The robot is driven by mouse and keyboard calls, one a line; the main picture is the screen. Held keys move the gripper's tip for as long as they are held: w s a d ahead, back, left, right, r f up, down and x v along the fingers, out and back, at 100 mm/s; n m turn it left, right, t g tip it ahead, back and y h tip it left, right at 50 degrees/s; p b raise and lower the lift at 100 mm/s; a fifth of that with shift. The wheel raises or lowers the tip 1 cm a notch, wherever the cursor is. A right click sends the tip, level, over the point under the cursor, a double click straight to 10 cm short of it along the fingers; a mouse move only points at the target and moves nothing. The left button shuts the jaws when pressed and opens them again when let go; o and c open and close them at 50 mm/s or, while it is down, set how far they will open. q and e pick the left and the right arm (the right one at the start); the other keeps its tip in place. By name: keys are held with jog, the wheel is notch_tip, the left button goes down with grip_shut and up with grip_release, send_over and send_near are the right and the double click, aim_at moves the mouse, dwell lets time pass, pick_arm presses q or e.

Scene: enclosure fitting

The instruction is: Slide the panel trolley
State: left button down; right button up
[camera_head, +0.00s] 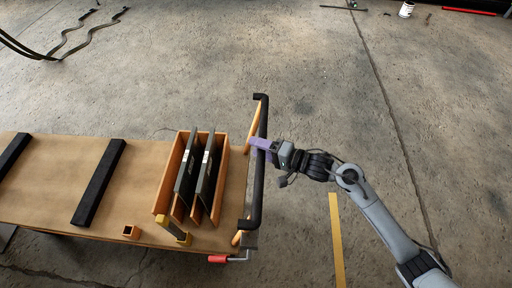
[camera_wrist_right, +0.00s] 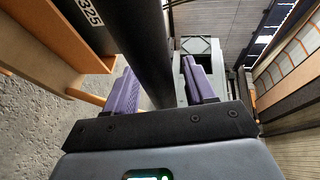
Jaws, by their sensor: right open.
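The panel trolley (camera_head: 60,205) has a long brown deck running in from the left edge. A wooden rack (camera_head: 164,172) near its right end holds dark panels (camera_head: 206,175) standing on edge. A black handle bar (camera_head: 257,190) runs along the trolley's right end on orange brackets. My right gripper (camera_head: 262,143) reaches the bar from the right, at about its middle. In the right wrist view, the dark bar (camera_wrist_right: 142,45) runs between the open purple fingers (camera_wrist_right: 160,90); I cannot tell whether either touches it. My left gripper is not in view.
Black strips (camera_head: 98,184) lie across the deck, and a small orange block (camera_head: 131,232) sits near its front edge. A red-handled lever (camera_head: 218,259) sticks out below the front right corner. A yellow line (camera_head: 337,240) marks the floor. The concrete behind the trolley is mostly clear.

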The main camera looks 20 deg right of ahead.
jog(key=shift+w+a+f, duration=0.15)
jog(key=shift+w+a, duration=0.3)
jog(key=shift+c, duration=0.2)
grip_shut()
